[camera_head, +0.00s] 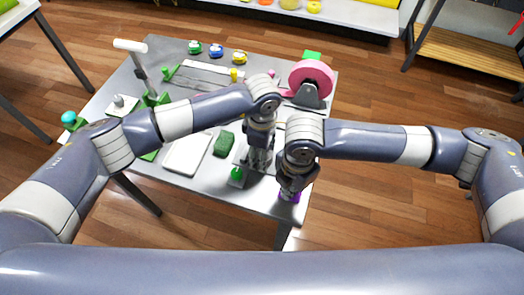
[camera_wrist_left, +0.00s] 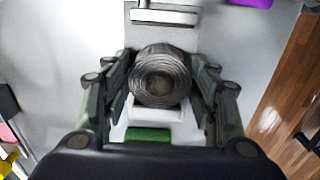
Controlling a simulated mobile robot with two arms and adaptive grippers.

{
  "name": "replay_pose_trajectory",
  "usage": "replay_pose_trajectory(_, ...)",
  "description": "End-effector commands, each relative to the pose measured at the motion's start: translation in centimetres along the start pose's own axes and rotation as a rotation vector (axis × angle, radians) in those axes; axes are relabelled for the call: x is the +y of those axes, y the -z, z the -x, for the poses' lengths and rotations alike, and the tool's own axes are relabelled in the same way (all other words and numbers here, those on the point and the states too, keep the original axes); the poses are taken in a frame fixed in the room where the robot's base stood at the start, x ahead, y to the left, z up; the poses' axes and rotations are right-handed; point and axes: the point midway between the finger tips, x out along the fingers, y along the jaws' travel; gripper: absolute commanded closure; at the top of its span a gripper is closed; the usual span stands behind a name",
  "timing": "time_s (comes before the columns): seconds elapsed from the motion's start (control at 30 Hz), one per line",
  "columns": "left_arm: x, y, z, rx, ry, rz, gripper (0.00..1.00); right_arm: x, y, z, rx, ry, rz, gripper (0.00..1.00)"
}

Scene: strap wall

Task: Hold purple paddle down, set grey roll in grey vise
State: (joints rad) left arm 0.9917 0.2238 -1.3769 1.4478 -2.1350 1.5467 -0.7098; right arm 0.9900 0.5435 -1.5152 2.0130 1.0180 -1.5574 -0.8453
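The grey roll (camera_wrist_left: 160,78) is seen end-on in the left wrist view, between the fingers of my left gripper (camera_wrist_left: 161,85), which look closed against its sides. A pale block lies just below it in that view. In the head view my left gripper (camera_head: 257,162) is over the table's front right part and hides the roll. A pale grey fitting with a bar (camera_wrist_left: 165,15) at the top of the wrist view may be the grey vise. The purple paddle (camera_wrist_left: 250,3) shows at the top edge. My right gripper (camera_head: 290,190) is down at the purple paddle; its fingers are unclear.
A green block (camera_head: 224,144) and a white tray (camera_head: 188,154) lie left of my left gripper. A green ball (camera_head: 236,173) is near the front edge. A pink reel (camera_head: 311,79) stands at the back right. Several small spools line the back. My arms nearly meet mid-table.

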Motion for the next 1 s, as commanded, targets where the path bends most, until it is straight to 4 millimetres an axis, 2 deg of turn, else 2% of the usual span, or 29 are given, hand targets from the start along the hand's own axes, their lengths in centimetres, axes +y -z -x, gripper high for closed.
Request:
replay_pose_trajectory(0.43, 0.0, 0.0, 0.2, 0.0, 0.0, 0.0, 0.28, -0.1, -0.2, -0.1, -0.003, 0.002, -0.003, 1.0)
replay_pose_trajectory(1.0, 0.0, 0.0, 4.8, 0.0, -0.001, -0.001, 0.28, 0.0, -0.2, -0.1, -0.004, 0.002, -0.003, 1.0)
